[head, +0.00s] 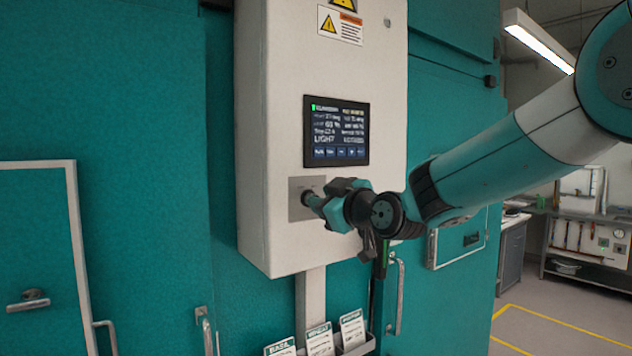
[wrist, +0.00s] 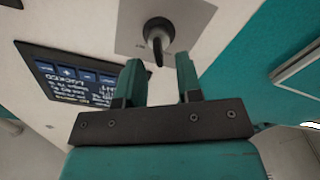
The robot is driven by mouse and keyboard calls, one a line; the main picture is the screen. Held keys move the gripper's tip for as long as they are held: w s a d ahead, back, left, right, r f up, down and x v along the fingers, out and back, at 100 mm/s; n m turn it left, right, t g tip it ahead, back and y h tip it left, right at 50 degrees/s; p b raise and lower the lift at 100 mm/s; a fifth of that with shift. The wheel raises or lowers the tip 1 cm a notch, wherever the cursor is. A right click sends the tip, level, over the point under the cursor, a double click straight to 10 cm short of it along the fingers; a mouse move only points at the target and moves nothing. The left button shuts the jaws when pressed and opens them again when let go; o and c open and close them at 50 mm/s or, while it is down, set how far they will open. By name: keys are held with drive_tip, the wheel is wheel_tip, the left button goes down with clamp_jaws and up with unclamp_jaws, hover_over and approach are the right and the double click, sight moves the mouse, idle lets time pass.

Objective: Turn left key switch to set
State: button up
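The key switch (wrist: 158,32) is a dark round knob with a black key on a grey plate (wrist: 128,38) in the wrist view. The key's tail points down in that picture. My gripper (wrist: 158,62) is open, with one teal finger on each side of the line to the key. The key shows just beyond the fingertips, and no contact is visible. In the head view, my gripper (head: 322,203) is close in front of the plate (head: 296,212), below the screen. It hides part of the switch there, and the switch markings are too small to read.
A lit screen (head: 337,132) is above the plate on the white control box (head: 270,110). Below the box are labelled cards (head: 319,340) in a holder. A door handle (head: 396,290) is at lower right.

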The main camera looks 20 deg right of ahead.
drive_tip(key=shift+p+x, duration=0.55)
drive_tip(key=shift+x, duration=0.9)
drive_tip(key=shift+c, duration=0.5)
drive_tip(key=c, duration=0.5)
drive_tip(key=shift+f+m+b, duration=0.15)
drive_tip(key=shift+m+b, duration=0.15)
drive_tip(key=shift+b, duration=0.25)
drive_tip(key=shift+d+f+m+b, duration=0.1)
drive_tip(key=shift+m+b, duration=0.8)
drive_tip(key=shift+b, duration=0.35)
drive_tip(key=m+b, duration=0.3)
drive_tip(key=shift+d+m+b, duration=0.1)
drive_tip(key=shift+m+b, duration=0.2)
drive_tip(key=shift+b, duration=0.05)
drive_tip(key=m+b, duration=0.4)
drive_tip(key=m, duration=0.1)
drive_tip(key=shift+w+d+m, duration=0.1)
drive_tip(key=shift+d+m, duration=0.05)
drive_tip(key=shift+m, duration=0.25)
drive_tip(key=shift+r, duration=0.25)
